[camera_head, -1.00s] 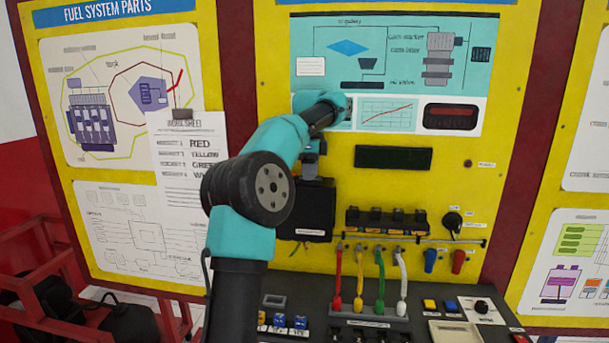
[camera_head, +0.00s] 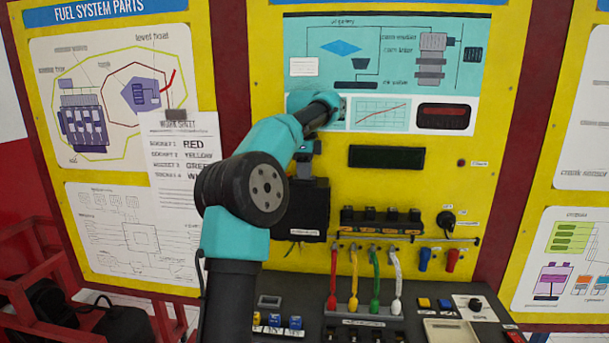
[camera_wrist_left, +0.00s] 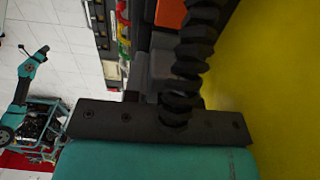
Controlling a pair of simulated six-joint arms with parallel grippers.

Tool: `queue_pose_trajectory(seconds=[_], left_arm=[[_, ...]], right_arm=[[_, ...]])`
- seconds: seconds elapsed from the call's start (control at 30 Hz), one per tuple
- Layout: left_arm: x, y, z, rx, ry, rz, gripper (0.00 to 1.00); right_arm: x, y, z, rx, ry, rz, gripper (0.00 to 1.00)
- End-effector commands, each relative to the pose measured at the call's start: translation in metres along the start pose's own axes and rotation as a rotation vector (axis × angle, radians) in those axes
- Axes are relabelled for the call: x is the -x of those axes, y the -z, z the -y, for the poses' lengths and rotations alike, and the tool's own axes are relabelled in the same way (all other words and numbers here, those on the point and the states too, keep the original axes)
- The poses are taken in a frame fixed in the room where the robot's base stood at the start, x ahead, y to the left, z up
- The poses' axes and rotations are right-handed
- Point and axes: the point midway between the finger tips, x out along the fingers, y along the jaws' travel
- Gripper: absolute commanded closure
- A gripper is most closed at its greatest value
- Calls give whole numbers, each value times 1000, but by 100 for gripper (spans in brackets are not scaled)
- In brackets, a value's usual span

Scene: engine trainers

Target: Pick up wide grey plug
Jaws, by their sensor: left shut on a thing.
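My left gripper (camera_head: 305,168) points down at the top of the black box on the yellow panel, seen small and partly hidden by its own wrist. It is shut on a grey block, which I take for the wide grey plug; this block (camera_wrist_left: 160,68) shows in the left wrist view, beside a black ribbed hose or cable (camera_wrist_left: 194,50). I cannot tell from these frames whether the plug still touches the box. The right gripper is not in view.
The black box (camera_head: 308,212) is mounted on the yellow panel (camera_head: 470,190). To its right are a connector row (camera_head: 382,220) and red, yellow, green and white cables (camera_head: 376,262). A dark console (camera_head: 340,325) with buttons juts out below. A red rack (camera_head: 60,275) stands lower left.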

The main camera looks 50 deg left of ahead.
Motion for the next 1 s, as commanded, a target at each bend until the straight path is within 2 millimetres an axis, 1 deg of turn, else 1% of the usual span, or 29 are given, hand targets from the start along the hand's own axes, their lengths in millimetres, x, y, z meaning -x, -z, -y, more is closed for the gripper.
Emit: queue_pose_trajectory(seconds=[0.33,0.97,1.0], left_arm=[[3,0,0,0,0,0,99],[36,1,0,-1,1,-1,99],[36,1,-2,-2,0,0,99]], right_arm=[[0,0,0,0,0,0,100],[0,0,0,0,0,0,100],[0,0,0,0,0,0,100]])
